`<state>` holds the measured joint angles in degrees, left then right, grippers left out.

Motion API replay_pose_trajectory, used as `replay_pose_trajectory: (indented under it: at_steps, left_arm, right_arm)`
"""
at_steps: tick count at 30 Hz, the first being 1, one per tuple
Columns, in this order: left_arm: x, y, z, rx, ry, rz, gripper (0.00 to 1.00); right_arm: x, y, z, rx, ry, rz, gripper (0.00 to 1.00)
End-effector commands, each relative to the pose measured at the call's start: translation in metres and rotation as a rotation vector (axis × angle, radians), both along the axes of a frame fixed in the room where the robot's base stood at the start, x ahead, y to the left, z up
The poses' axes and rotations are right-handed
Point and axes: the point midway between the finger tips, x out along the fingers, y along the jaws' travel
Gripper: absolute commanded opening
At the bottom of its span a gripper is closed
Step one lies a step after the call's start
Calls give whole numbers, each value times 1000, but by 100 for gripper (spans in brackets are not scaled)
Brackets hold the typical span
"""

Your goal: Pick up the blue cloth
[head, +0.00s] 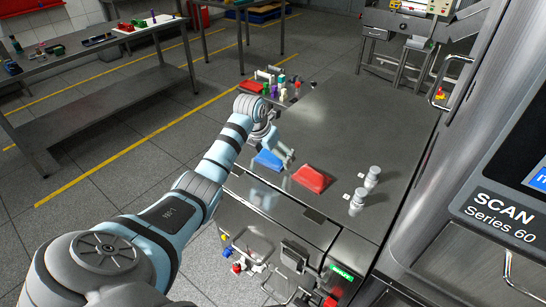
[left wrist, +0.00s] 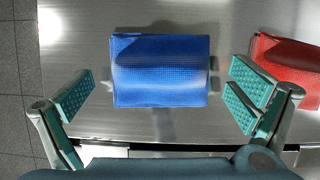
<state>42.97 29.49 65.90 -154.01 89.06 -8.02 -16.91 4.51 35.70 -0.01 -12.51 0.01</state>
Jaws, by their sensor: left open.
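The blue cloth (head: 269,160) lies folded on the steel table, close to its left edge. In the left wrist view the blue cloth (left wrist: 160,72) is centred between the spread fingers. My left gripper (head: 284,158) is just at the cloth in the head view, partly hiding it. In the left wrist view my left gripper (left wrist: 162,95) is open, with teal pads on either side of the cloth and nothing held. My right gripper does not show in either view.
A red cloth (head: 312,179) lies right of the blue one and shows in the left wrist view (left wrist: 290,70), close to the right finger. Several small items sit behind the arm.

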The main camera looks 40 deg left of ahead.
Motion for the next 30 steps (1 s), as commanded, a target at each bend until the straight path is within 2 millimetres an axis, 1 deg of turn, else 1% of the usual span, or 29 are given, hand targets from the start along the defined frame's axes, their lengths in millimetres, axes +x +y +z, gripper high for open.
replay_pose_trajectory:
  at_steps: [5,8,12,14,15,25,29,30]
  left_arm:
    - [1,0,-1,1,-1,0,100]
    - [1,0,-1,0,-1,0,86]
    - [0,0,0,0,-2,0,63]
    - [0,0,0,0,-1,0,54]
    - [0,0,0,0,-1,0,51]
    - [0,0,2,0,-1,0,51]
    - [1,0,14,0,-3,0,51]
    - [1,1,22,0,-5,0,51]
  right_arm:
    - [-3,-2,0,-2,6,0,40]
    - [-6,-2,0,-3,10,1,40]
    - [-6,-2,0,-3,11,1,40]
    - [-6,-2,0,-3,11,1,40]
    - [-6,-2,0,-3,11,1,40]
    - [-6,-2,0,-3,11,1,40]
    - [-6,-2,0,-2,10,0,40]
    - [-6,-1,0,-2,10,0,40]
